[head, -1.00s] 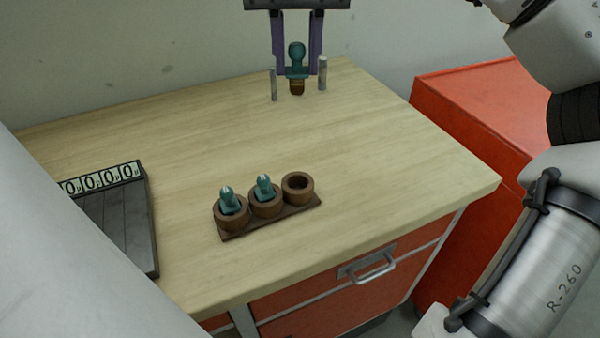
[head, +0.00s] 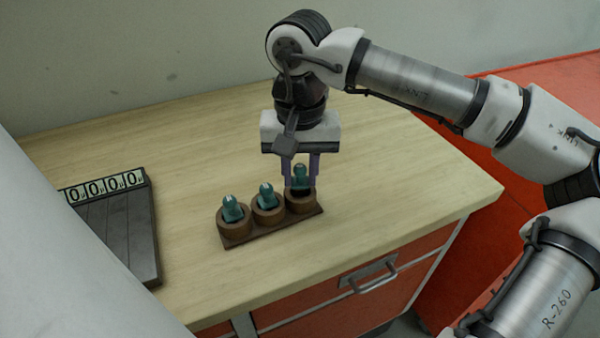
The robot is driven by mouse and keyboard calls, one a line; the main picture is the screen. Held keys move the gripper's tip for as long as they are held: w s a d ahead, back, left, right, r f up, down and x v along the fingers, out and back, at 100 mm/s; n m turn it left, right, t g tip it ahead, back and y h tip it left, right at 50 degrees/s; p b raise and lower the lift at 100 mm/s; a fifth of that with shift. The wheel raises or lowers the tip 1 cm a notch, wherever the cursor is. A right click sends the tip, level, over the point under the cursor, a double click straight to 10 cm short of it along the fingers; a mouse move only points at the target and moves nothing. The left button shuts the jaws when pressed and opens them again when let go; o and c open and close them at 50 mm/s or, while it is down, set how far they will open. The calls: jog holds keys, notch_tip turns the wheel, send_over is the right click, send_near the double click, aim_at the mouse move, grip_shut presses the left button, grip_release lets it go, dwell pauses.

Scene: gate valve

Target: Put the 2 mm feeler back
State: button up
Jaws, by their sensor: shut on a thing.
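My gripper (head: 300,178) points down over the right cup of a small wooden rack (head: 272,230). It is shut on a teal feeler (head: 300,172), which stands about upright between the fingers. The feeler's lower end is at or in the mouth of the right cup (head: 301,203); the fingers and shadow hide how deep it sits. Two similar teal feelers, one in the left cup (head: 232,208) and one in the middle cup (head: 266,195), lean slightly. I cannot read any size marks on the feelers.
The rack stands on a light wooden bench top (head: 400,190). A dark grey device with a row of zero digits (head: 104,187) lies at the left. A red cabinet (head: 540,85) is behind at the right. The bench right of the rack is clear.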

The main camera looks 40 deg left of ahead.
aim_at(300, 166)
jog(key=shift+f, duration=0.6)
jog(key=shift+f, duration=0.2)
jog(key=o, duration=1)
notch_tip(300, 166, up, 12)
jog(key=shift+r+b, duration=0.25)
jog(key=shift+b, duration=0.1)
